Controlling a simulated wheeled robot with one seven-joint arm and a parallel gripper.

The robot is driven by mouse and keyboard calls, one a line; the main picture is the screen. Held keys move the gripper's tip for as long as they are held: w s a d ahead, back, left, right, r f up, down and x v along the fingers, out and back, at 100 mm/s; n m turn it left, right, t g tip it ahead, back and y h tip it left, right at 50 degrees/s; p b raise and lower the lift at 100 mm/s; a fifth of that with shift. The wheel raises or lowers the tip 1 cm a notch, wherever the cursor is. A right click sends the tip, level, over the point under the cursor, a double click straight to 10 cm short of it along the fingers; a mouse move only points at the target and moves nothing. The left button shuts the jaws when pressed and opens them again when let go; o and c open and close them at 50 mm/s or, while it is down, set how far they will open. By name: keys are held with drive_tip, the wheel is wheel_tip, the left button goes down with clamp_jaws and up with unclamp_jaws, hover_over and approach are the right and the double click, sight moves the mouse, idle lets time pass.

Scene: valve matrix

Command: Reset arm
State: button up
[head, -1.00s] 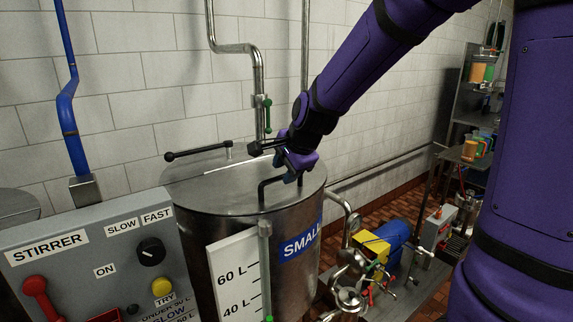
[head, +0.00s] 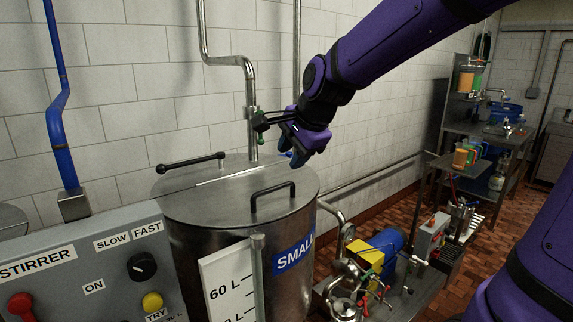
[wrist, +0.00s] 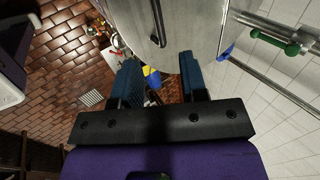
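My gripper (head: 293,158) hangs in the air above the right part of the steel tank marked SMALL (head: 190,243). In the wrist view my gripper (wrist: 160,80) shows two blue fingers set apart, with nothing held between them. The black lid handle (head: 272,194) lies below it on the closed lid (head: 220,207), clear of the fingers. My purple arm reaches in from the upper right.
A stirrer control box (head: 110,268) stands at the front left. A black lever (head: 190,163) lies at the tank's back left. Steel pipes (head: 249,90) run up the tiled wall. A blue and yellow pump (head: 380,250) and a shelf rack (head: 470,150) stand to the right.

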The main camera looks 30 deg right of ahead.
drive_tip(key=shift+s+r, duration=0.2)
drive_tip(key=shift+r, duration=0.2)
drive_tip(key=s+n+g+h, duration=0.1)
drive_tip(key=s+n, duration=1.4)
drive_tip(key=s, duration=0.6)
drive_tip(key=shift+d+f+n, duration=0.2)
drive_tip(key=shift+d+n, duration=0.2)
drive_tip(key=shift+d, duration=0.05)
